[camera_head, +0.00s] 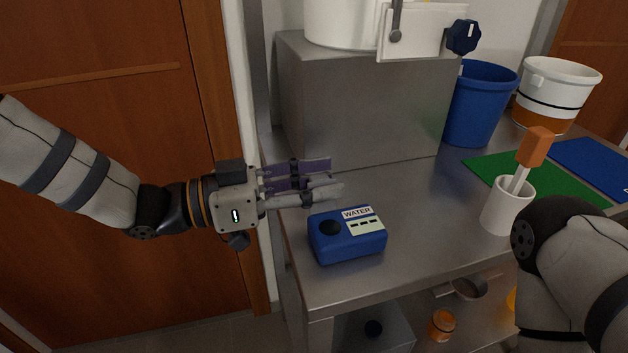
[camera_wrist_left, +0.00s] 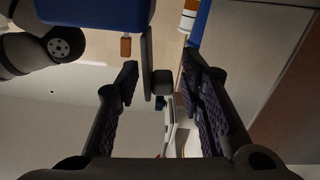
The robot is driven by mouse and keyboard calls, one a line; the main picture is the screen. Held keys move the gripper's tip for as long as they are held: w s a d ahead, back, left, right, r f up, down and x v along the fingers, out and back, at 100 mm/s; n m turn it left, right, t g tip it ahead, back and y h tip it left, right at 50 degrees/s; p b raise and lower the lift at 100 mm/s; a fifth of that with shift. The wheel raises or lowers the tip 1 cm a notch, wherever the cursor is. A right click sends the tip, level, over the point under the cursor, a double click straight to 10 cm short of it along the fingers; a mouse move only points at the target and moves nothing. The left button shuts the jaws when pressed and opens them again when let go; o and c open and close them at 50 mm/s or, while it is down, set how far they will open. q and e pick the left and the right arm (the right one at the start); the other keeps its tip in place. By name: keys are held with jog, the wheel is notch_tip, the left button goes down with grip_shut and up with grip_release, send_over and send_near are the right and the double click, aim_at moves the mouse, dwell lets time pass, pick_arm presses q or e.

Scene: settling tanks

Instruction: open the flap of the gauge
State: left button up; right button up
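The gauge (camera_head: 345,245) is a blue box with a black round dial and a white label reading WATER, at the table's left front. Its blue body shows in the left wrist view (camera_wrist_left: 100,12) at the top left. A grey plate (camera_wrist_left: 147,55), apparently the flap seen edge-on, stands out from the body, with a dark knob (camera_wrist_left: 162,82) beside it. My left gripper (camera_head: 335,175) is just behind and above the gauge. In the left wrist view its fingers are apart, with the plate appearing between them. Contact cannot be told. My right gripper is out of view.
A steel box (camera_head: 360,105) carrying a white tank (camera_head: 343,22) stands behind my left gripper. A white cup (camera_head: 505,207) with an orange-handled tool stands right of the gauge. A blue bin (camera_head: 480,105) and white bucket (camera_head: 555,90) are farther back. The steel between gauge and cup is clear.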

pick_arm(q)
jog(key=v, duration=1.2)
jog(key=s+a+f+n+y+p, duration=0.1)
jog(key=s+f+n+y, duration=0.35)
jog(key=f, duration=0.75)
jog(key=s+f+n+y, duration=0.4)
jog(key=f+n+y, duration=0.2)
jog(key=f, duration=0.6)
jog(key=s+a+f+n+g+y, duration=0.1)
jog(key=s+a+f+g+y, duration=0.2)
jog(key=s, duration=1)
jog(key=s+a+f+n+g+y+p, duration=0.1)
jog(key=s+a, duration=0.5)
jog(key=s, duration=0.7)
notch_tip(320, 180, down, 4)
jog(key=n+g+y, duration=0.1)
jog(key=g+y, duration=0.1)
jog(key=g, duration=0.1)
jog(key=shift+s+g+y, duration=0.25)
jog(key=shift+g+y, duration=0.1)
jog(key=shift+g, duration=0.05)
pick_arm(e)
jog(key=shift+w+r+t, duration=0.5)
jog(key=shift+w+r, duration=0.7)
pick_arm(q)
jog(key=shift+w+r, duration=0.1)
jog(key=shift+w, duration=0.05)
